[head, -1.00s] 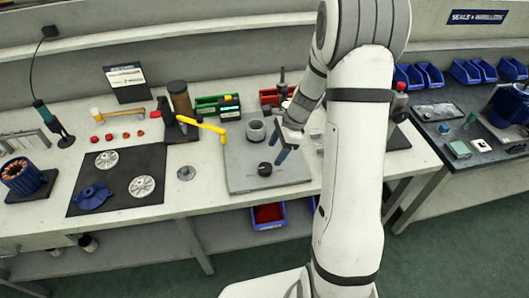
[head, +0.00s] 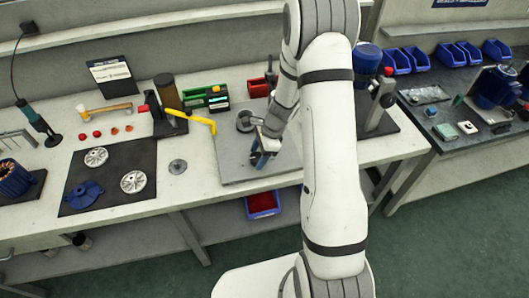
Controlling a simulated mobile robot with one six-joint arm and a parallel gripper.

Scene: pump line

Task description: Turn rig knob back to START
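My gripper (head: 262,154) is over the grey plate (head: 232,170) on the bench, its blue-tipped fingers low and close to the plate. The dark round knob-like part on that plate is hidden or nearly hidden by my gripper. I cannot tell whether the fingers touch it or how far apart they are. A grey round part (head: 245,121) stands on the plate just behind my gripper. No START mark can be read. To the right, a stand with a red knob (head: 388,72) is partly behind my arm.
A dark mat (head: 112,155) holds metal discs and a blue part. A green bin (head: 205,98) and a red bin (head: 258,88) stand behind. A second bench with blue bins (head: 418,60) is at the right.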

